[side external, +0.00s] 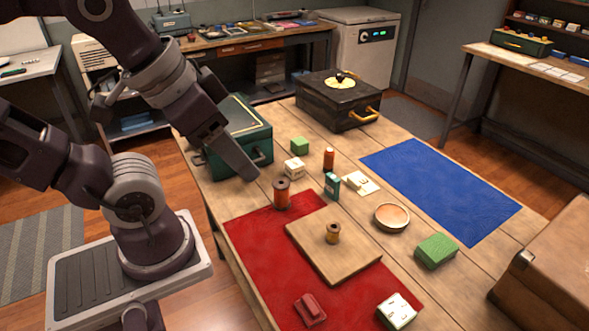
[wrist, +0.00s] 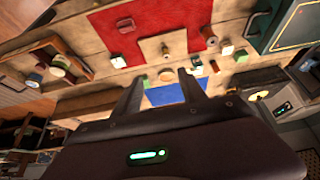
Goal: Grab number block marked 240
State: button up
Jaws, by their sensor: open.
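Several small blocks lie on the wooden table, and I cannot read 240 on any of them. A white cube with dark marks (side external: 293,168) sits near the middle, beside a green block (side external: 300,145). A white-and-green block with dark marks (side external: 397,311) lies at the front right. A pale block (side external: 359,182) lies near the blue mat. A larger green block (side external: 436,250) is at the right. My gripper (side external: 243,166) is open and empty, above the table near the green case, left of the white cube. Its two fingers show in the wrist view (wrist: 160,92).
A green case (side external: 232,139) and a black box (side external: 338,98) stand behind. Thread spools (side external: 282,195), a bowl (side external: 391,217), and a wooden board (side external: 322,255) on a red mat (side external: 257,249) are near. The blue mat (side external: 440,187) is clear. A brown case (side external: 555,270) is at right.

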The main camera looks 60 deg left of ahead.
jog(key=o, duration=0.3)
